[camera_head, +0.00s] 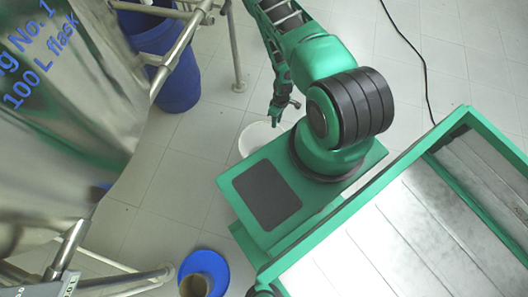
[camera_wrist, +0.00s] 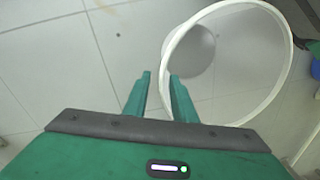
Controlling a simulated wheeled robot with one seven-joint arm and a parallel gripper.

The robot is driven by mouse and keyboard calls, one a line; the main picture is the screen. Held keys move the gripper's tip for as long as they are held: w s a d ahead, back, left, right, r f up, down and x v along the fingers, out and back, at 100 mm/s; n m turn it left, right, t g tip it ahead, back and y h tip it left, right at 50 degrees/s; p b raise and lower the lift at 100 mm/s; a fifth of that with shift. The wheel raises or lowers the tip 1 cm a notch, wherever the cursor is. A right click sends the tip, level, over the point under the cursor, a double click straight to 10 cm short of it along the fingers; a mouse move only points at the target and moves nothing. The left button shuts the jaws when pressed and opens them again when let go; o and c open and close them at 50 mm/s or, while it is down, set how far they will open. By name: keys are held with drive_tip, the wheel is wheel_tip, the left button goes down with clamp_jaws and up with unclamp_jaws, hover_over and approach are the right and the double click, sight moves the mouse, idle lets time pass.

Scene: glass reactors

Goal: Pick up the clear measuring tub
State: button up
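The clear measuring tub (camera_head: 250,143) shows in the head view as a pale round shape on the tiled floor, partly hidden by my arm and base. In the wrist view its white rim (camera_wrist: 288,65) is a large ring with a see-through wall, and the floor and a grey disc show through it. My gripper (camera_head: 275,120) is over the tub's far right edge in the head view. In the wrist view my gripper (camera_wrist: 160,78) has its two green fingers apart. The left part of the rim runs down between or just beyond the fingertips; I cannot tell whether they touch it.
A blue barrel (camera_head: 182,85) stands at the upper left behind metal frame tubes (camera_head: 180,45). A large foil-like flask (camera_head: 60,120) fills the left. A blue bucket (camera_head: 215,262) stands at the bottom. A black cable (camera_head: 412,50) lies on the floor at upper right.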

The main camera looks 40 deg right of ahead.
hover_over(274, 133)
drive_tip(key=d, duration=0.1)
wheel_tip(274, 133, down, 4)
drive_tip(key=shift+a+f, duration=0.2)
drive_tip(key=shift+f, duration=1.15)
drive_tip(key=shift+a+f, duration=0.15)
drive_tip(key=shift+f, duration=1.2)
clamp_jaws()
